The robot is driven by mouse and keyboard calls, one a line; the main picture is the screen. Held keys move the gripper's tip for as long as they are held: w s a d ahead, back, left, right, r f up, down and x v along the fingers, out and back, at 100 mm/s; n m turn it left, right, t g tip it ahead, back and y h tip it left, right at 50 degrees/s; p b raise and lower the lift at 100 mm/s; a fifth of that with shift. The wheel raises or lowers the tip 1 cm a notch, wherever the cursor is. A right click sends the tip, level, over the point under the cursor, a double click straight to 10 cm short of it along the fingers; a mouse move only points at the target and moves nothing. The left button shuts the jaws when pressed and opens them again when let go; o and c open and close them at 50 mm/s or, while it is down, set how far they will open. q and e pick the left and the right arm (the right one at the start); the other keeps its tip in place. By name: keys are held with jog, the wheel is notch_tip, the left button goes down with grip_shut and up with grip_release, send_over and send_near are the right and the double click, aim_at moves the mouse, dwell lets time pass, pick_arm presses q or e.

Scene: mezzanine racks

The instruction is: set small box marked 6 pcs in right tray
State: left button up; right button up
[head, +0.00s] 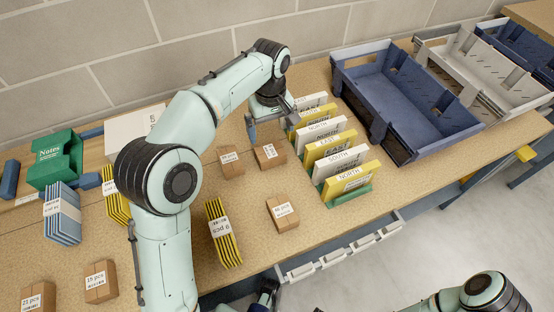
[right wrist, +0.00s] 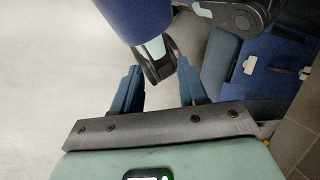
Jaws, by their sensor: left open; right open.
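Several small brown boxes with white labels lie on the wooden table. Two lie side by side near the middle, a left one (head: 230,161) and a right one (head: 269,155); another box (head: 283,212) lies nearer the front edge. Their labels are too small to read surely, so I cannot tell which is marked 6 pcs. My left gripper (head: 271,122) is open and empty, pointing down just behind the right one of the pair. A blue tray (head: 405,140) and a grey tray (head: 470,88) stand at the right, both empty. My right gripper (right wrist: 158,90) is open and empty in the right wrist view.
A row of white and yellow cards in a green holder (head: 348,195) stands between the boxes and the blue tray. Striped stacks (head: 223,234), a green box (head: 55,158) and boxes marked 15 pcs (head: 100,282) and 21 pcs (head: 38,299) lie left. Another blue tray (head: 520,45) is far right.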

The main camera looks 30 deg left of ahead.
aim_at(273, 156)
pick_arm(q)
notch_tip(273, 156, down, 13)
jog(key=b, duration=0.2)
jog(key=shift+w+f+b, duration=0.15)
jog(key=shift+b, duration=0.15)
jog(key=c, duration=0.8)
notch_tip(273, 156, up, 20)
jog(key=p, duration=0.4)
jog(key=shift+p, duration=0.3)
